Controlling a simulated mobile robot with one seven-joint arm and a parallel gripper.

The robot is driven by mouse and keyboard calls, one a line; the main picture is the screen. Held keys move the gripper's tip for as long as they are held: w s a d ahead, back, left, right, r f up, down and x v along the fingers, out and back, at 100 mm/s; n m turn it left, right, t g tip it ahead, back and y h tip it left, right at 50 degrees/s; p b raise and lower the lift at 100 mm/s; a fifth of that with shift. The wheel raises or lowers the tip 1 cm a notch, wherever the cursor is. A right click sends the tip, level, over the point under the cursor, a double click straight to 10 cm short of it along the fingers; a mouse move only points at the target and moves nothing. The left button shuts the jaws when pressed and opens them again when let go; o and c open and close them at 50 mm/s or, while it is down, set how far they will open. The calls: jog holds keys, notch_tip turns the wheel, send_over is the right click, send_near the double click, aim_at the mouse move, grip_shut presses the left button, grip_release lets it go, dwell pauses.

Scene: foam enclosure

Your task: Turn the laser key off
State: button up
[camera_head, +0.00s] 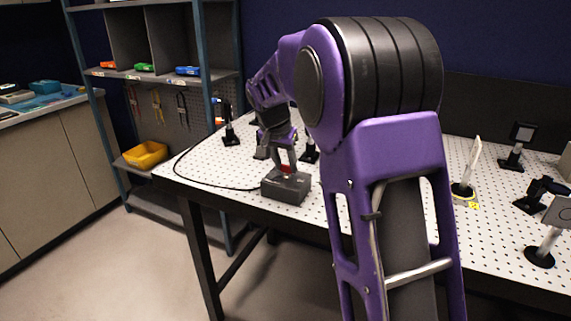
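A dark grey box (287,188) sits near the front left edge of the white perforated table. A small red part (286,169), which looks like the laser key or its switch, is on top of it. My gripper (285,162) points down over the box, with its fingertips right at the red part. The view is too small to tell whether the fingers grip it or only stand around it. The key's turned position cannot be made out.
A black cable (185,172) loops from the box across the perforated table (215,165). Black optics posts (229,130) stand behind the gripper, and more mounts (463,180) stand at right. A shelf with a yellow bin (145,155) is at left.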

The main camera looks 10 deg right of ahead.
grip_shut()
jog(key=shift+n, duration=0.3)
jog(key=n, duration=0.1)
jog(key=n+y+p, duration=0.1)
jog(key=shift+s+d+r+n, duration=0.1)
jog(key=shift+d+r+n, duration=0.05)
jog(key=shift+n, duration=0.25)
jog(key=n+y+p, duration=0.1)
jog(key=n, duration=0.1)
jog(key=n+y+p, duration=0.1)
jog(key=n, duration=0.1)
jog(key=shift+d+n+t, duration=0.15)
jog(key=shift+n+t, duration=0.15)
jog(key=shift+t, duration=0.1)
jog(key=n+y+p, duration=0.1)
jog(key=n, duration=0.1)
jog(key=n+y+p, duration=0.1)
jog(key=n, duration=0.2)
jog(key=shift+d+g, duration=0.1)
jog(key=shift+g, duration=0.2)
jog(key=shift+n+g+y+p, duration=0.35)
jog(key=shift+n+p, duration=0.15)
jog(key=shift+n, duration=0.7)
jog(key=shift+n+g+y+p, duration=0.3)
jog(key=shift+n+p, duration=0.2)
jog(key=shift+n, duration=0.7)
